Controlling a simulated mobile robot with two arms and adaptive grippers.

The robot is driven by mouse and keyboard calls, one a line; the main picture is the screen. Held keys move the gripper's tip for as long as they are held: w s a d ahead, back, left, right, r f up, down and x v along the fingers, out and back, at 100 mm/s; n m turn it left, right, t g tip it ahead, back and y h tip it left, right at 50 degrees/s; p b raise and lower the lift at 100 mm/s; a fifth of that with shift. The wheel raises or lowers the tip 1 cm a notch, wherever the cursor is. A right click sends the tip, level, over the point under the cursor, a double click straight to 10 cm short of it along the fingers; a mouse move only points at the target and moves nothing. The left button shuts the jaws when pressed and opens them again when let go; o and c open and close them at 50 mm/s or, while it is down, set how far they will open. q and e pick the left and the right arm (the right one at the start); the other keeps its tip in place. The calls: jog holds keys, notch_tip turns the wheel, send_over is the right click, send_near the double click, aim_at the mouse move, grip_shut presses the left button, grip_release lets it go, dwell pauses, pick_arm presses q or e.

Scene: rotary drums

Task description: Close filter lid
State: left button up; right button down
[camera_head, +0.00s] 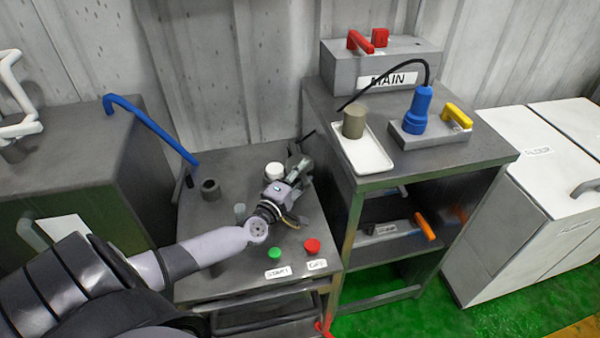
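My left gripper (301,158) is above the low dark table, at its back right, close to a white round cap (273,171). Its fingers are small and dark here, and I cannot tell whether they are open or hold anything. No part is clearly marked as the filter lid. A white cabinet (490,240) on the right has a flat closed top (540,165) with a label too blurred to read and a grey handle (584,188). My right gripper is not in view.
The low table (200,270) has a green button (274,254), a red button (311,245) and a dark hollow cylinder (210,189). A taller stand (440,165) beside it bears a white tray (374,160), a blue plug (419,110) and a grey MAIN box (350,70). Green floor shows in front.

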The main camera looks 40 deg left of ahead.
pick_arm(q)
jog(key=s, duration=0.8)
jog(key=s+d, duration=0.1)
jog(key=s, duration=0.3)
